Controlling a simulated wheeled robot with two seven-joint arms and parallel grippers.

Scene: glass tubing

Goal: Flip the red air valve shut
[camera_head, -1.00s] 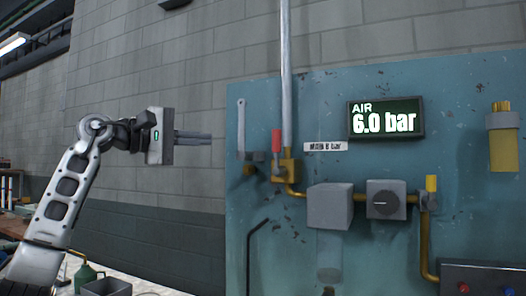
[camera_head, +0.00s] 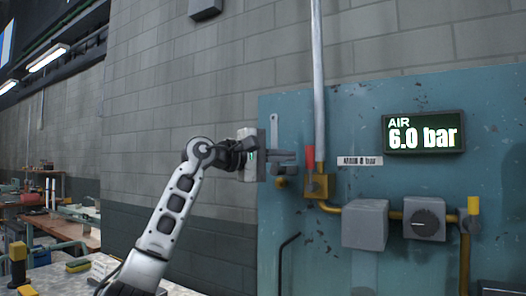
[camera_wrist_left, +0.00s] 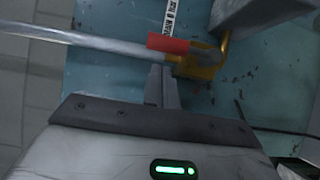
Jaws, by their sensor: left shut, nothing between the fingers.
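The red air valve handle (camera_head: 310,158) stands upright on a brass valve body (camera_head: 319,186) at the foot of a vertical grey pipe. My left gripper (camera_head: 296,157) is shut and empty, its fingers pointing right, with the tips just left of the red handle in the head view. In the left wrist view the fingers (camera_wrist_left: 162,74) reach up close to the red handle (camera_wrist_left: 168,43) and the brass body (camera_wrist_left: 200,66). I cannot tell whether they touch. A lit display (camera_head: 423,132) reads AIR 6.0 bar. My right gripper is not in view.
The valve is on a worn blue panel (camera_head: 350,105) against a block wall. A grey box (camera_head: 365,224) and a knobbed regulator (camera_head: 424,218) sit on the brass line right of it. A grey pipe (camera_head: 318,70) rises above the valve. A workbench (camera_head: 50,228) stands far left.

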